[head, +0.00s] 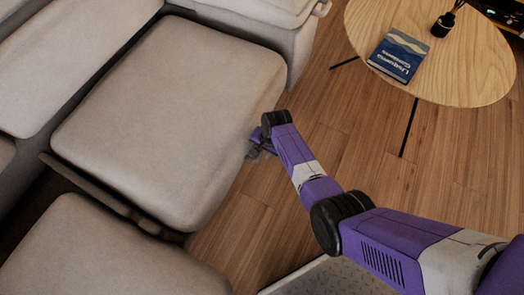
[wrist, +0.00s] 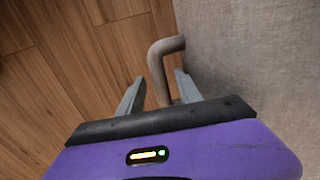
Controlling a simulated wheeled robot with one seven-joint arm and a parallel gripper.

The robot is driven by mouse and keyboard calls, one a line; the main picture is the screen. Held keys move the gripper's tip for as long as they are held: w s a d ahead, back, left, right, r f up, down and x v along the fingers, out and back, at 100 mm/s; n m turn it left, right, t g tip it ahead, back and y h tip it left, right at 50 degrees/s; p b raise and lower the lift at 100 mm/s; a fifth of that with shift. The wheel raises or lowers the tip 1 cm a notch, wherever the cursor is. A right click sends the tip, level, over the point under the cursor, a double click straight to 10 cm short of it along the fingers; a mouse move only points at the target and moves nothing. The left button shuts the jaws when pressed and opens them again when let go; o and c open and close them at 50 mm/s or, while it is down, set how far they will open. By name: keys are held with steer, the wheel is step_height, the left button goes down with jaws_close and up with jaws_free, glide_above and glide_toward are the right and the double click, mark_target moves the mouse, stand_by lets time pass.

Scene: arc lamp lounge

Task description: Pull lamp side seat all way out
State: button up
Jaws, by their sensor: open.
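The seat (head: 175,110) at my gripper is a beige padded sofa section in the head view. Its front stands out past the sofa section at the top right. No lamp shows, so I cannot confirm which side is the lamp side. My gripper (head: 262,146) is low at the seat's right front edge, partly hidden by my arm. In the wrist view my gripper (wrist: 159,80) is open, with one finger on each side of a beige bent handle (wrist: 165,48). The handle stands beside the seat's grey-beige fabric front (wrist: 250,60). I cannot tell whether the fingers touch it.
Another beige seat (head: 100,255) lies at the lower left, across a dark gap. A round wooden table (head: 455,75) with a blue book (head: 398,55) and a small dark bottle (head: 443,25) stands at the upper right. Bare wood floor (head: 345,140) lies between the seat and table.

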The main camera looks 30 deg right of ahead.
jaws_close()
stand_by(1.4)
